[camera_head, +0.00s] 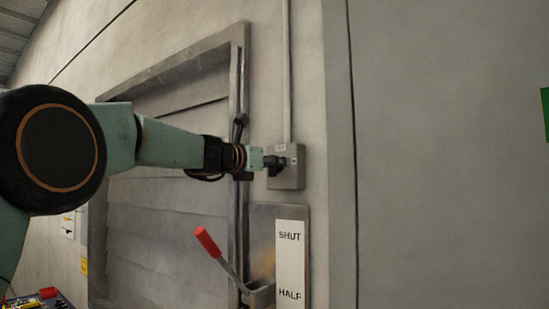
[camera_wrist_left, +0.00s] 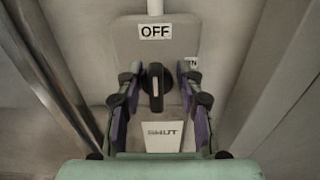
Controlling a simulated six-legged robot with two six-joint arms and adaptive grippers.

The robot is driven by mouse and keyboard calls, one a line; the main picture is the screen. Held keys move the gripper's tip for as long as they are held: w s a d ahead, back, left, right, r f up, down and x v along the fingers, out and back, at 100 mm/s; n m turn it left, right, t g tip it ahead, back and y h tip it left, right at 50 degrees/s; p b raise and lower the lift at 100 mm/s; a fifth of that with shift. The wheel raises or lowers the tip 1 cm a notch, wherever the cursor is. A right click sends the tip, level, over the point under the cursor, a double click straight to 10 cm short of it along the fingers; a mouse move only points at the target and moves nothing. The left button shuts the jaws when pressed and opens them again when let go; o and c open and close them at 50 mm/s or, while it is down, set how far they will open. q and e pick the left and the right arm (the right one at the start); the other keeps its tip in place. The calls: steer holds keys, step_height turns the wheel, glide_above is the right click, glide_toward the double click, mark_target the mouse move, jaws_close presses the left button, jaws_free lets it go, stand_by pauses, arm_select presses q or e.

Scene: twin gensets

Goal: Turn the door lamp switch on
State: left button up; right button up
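The door lamp switch is a grey box (camera_head: 291,172) on the wall, with a conduit running up from it. In the left wrist view its black rotary knob (camera_wrist_left: 154,88) stands upright, its pointer towards the OFF label (camera_wrist_left: 155,31). A second label (camera_wrist_left: 191,63) at the right is partly hidden by a finger. My left gripper (camera_head: 274,161) is at the front of the box. In the left wrist view the gripper (camera_wrist_left: 158,80) is open, with one finger on each side of the knob and gaps between. My right gripper is not in view.
A red-handled lever (camera_head: 207,242) sticks out below the switch, beside a white plate (camera_head: 290,265) reading SHUT and HALF. A louvred shutter in a metal frame (camera_head: 239,70) is left of the box.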

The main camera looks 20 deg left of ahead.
arm_select(q)
steer(key=shift+a, duration=0.45)
steer(key=shift+w+d, duration=0.15)
steer(key=shift+d, duration=0.3)
steer(key=c, duration=0.4)
steer(key=shift+c, duration=0.6)
steer(key=shift+a+f, duration=0.1)
steer(key=shift+a, duration=0.15)
jaws_close()
steer(key=shift+d, duration=0.1)
